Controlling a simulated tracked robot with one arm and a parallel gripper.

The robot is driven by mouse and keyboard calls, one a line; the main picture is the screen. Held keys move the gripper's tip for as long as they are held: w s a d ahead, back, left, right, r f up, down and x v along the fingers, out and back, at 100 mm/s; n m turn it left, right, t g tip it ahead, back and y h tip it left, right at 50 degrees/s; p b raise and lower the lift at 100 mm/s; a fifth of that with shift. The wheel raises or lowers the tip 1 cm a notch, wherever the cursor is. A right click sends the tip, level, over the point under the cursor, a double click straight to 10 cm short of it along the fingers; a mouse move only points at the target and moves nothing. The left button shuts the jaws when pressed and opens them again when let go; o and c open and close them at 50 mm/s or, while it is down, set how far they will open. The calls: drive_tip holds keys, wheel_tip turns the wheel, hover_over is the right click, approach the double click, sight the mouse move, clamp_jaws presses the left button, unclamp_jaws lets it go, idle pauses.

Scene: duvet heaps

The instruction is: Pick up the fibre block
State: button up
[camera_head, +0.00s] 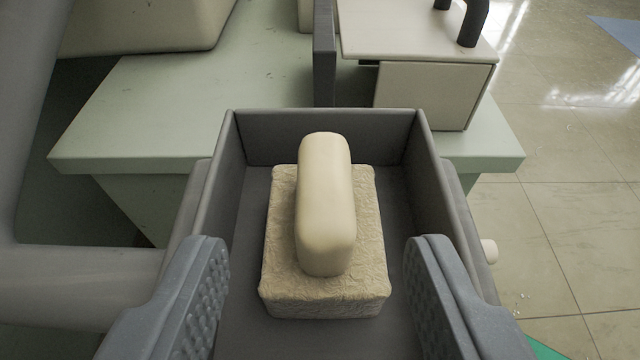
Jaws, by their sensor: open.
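A beige block with a crinkled, fibrous-looking surface (282,250), which I take to be the fibre block, lies in a grey open-topped tray (325,122). A smooth, cream, rounded block (327,200) rests lengthwise on top of it, hiding the middle of its top face. My gripper (319,248) is open, with its two grey, studded fingers at the lower left and lower right. The fingers stand apart on either side of the two blocks, with a gap on each side. I cannot tell their exact height relative to the blocks.
A pale green bench (165,110) lies behind the tray. A cream box-like unit (425,92) stands on it to the right. Tiled floor (545,225) shows at the right.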

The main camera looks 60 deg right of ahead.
sight(323, 224)
drive_tip(key=x, duration=0.7)
drive_tip(key=shift+d+f+p, duration=0.15)
drive_tip(key=shift+f+p, duration=0.05)
drive_tip(key=shift+p, duration=0.15)
clamp_jaws()
